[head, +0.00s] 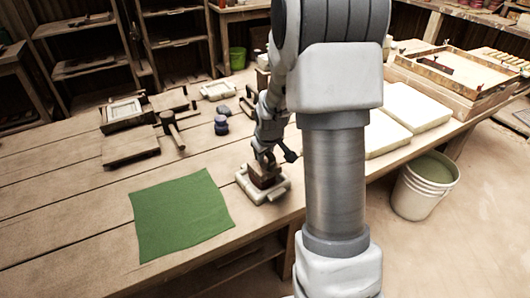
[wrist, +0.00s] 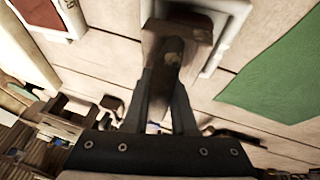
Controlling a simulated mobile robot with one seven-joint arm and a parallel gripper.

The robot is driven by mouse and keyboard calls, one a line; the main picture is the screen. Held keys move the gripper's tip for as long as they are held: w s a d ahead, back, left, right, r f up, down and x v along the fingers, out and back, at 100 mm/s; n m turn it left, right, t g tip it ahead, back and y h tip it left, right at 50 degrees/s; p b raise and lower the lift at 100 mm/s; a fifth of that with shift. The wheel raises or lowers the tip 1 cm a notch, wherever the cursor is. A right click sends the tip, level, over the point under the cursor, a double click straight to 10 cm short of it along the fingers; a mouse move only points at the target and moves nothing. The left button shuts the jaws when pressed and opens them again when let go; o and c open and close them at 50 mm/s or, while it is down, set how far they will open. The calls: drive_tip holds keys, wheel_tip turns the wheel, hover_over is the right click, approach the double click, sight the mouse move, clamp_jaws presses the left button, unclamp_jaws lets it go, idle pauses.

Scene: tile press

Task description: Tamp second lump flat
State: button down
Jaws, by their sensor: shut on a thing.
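My gripper (head: 266,158) is near the table's front edge, pointing down, shut on a brown wooden tamper block (head: 264,176). In the wrist view, my two dark fingers (wrist: 168,85) close on the upright handle of this tamper (wrist: 187,30). The tamper is at a pale square mould (head: 278,193), over or inside its opening; I cannot tell whether it touches what is below. The mould's pale rim also shows in the wrist view (wrist: 228,38). Any lump inside is hidden by the tamper. Purple-grey lumps (head: 221,126) sit on the table behind the mould.
A green cloth (head: 183,212) lies flat to the left of the mould. A mallet (head: 170,128) and wooden board (head: 128,150) lie farther back. White slabs (head: 410,108) are at the right. A bucket (head: 424,186) stands on the floor.

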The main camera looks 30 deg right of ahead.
drive_tip(key=shift+s+f, duration=0.1)
drive_tip(key=shift+f, duration=0.35)
wheel_tip(320, 180, up, 7)
drive_tip(key=p, duration=0.5)
drive_tip(key=shift+f, duration=0.35)
drive_tip(key=shift+a+f+b, duration=0.2)
drive_tip(key=shift+a+b, duration=0.1)
drive_tip(key=shift+b, duration=0.1)
drive_tip(key=shift+a+f, duration=0.1)
drive_tip(key=shift+a, duration=0.4)
